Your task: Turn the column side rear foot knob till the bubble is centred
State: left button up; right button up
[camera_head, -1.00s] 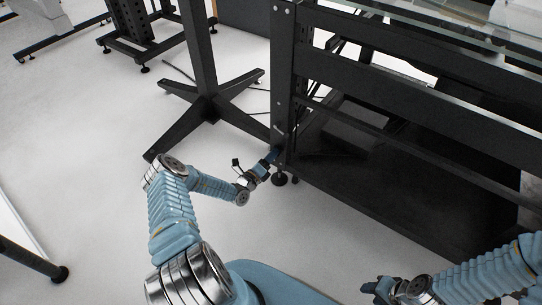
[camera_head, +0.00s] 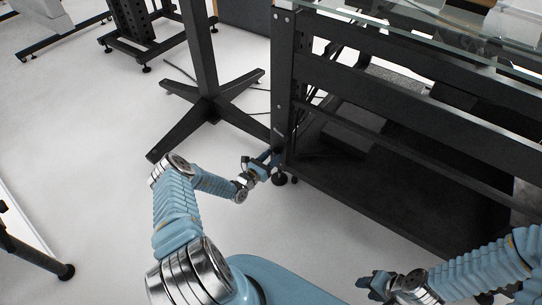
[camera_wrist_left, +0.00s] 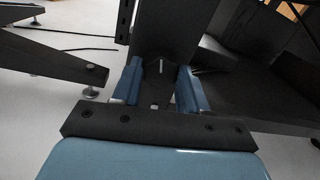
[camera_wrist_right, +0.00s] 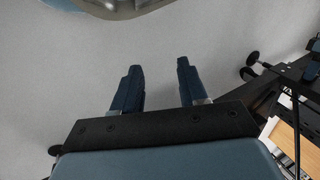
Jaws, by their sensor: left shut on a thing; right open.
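A black-framed bench (camera_head: 284,80) stands on the right, its near corner post resting on round black feet (camera_head: 279,180). My left gripper (camera_head: 271,159) is at the bottom of that post, just above the feet. In the left wrist view my left gripper (camera_wrist_left: 161,78) has its two blue fingers on either side of a dark part under the post. It is shut on this part, the foot knob, which is mostly hidden. My right gripper (camera_head: 366,283) is open and empty over the floor, and its spread fingers show in the right wrist view (camera_wrist_right: 158,78). I cannot make out the bubble.
A black column stand (camera_head: 207,105) with splayed legs is close to the left of the bench post. A dark lower shelf (camera_head: 400,195) fills the bench's base. A black leg (camera_head: 35,258) is at the lower left. The pale floor (camera_head: 110,110) between is clear.

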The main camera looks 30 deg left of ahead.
pick_arm(q)
jog(key=m+p, duration=0.3)
jog(key=m, duration=0.3)
jog(key=shift+r, duration=0.15)
jog(key=m+p, duration=0.2)
jog(key=m, duration=0.2)
jog(key=shift+g, duration=0.4)
jog(key=shift+d+m+p, duration=0.1)
jog(key=shift+m+p, duration=0.55)
jog(key=shift+m, duration=0.55)
jog(key=o, duration=1.1)
jog(key=shift+c, duration=0.2)
jog(key=shift+s, duration=0.1)
jog(key=s+a, duration=0.1)
jog(key=s, duration=1.2)
jog(key=shift+s+a+r+p, duration=0.25)
jog(key=shift+s+a+p, duration=0.05)
jog(key=shift+a+p, duration=0.1)
